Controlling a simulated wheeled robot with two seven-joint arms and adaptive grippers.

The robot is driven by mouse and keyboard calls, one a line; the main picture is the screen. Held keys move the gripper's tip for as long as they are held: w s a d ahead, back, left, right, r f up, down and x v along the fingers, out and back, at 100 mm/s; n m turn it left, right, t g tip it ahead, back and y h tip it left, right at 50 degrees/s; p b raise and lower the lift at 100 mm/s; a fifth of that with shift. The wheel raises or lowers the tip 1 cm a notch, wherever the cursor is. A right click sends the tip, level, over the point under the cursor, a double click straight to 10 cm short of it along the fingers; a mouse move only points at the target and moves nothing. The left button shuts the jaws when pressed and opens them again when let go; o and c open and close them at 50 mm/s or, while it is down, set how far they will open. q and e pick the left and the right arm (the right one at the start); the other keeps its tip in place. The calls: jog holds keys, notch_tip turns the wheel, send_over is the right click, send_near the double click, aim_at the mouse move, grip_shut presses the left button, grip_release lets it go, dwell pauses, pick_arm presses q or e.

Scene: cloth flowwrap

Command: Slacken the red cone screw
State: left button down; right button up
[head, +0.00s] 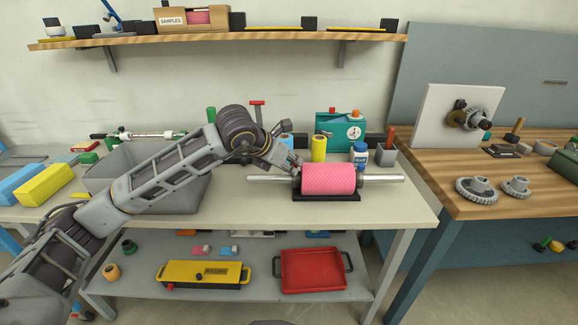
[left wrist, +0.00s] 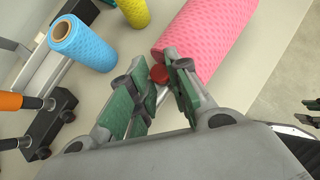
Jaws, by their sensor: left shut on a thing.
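The red cone screw (left wrist: 159,73) shows as a small red knob between the fingertips in the left wrist view, beside the near end of the pink roll (left wrist: 212,40). My left gripper (left wrist: 163,82) is shut on it. In the head view my left gripper (head: 289,165) is at the left end of the pink roll (head: 328,179), and its fingers hide the screw there. The roll sits on a metal shaft (head: 383,179) above a black base (head: 327,197). Dark and green parts at the right edge of the left wrist view may be my right gripper; its jaws cannot be read.
Behind the roll stand a yellow roll (head: 319,149), a teal box with a dial (head: 340,131) and a glue bottle (head: 359,153). A grey bin (head: 180,190) lies under my left arm. The table front (head: 260,212) is clear.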

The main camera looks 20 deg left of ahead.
pick_arm(q)
jog(key=shift+d+n+y+b, duration=0.15)
jog(key=shift+n+y+b, duration=0.5)
jog(key=shift+n, duration=0.25)
jog(key=shift+t, duration=0.3)
jog(key=shift+n+y, duration=0.25)
jog(key=shift+n, duration=0.05)
jog(key=shift+s+n, duration=0.1)
jog(key=shift+n, duration=0.2)
jog(key=c, duration=1.3)
grip_release()
jog(key=shift+c, duration=0.2)
pick_arm(e)
jog(key=shift+w+a+r+t+y, duration=0.3)
jog(key=shift+w+a+t, duration=0.1)
jog(key=shift+a, duration=0.15)
jog(key=shift+d, duration=0.1)
pick_arm(q)
jog(key=shift+r, duration=0.1)
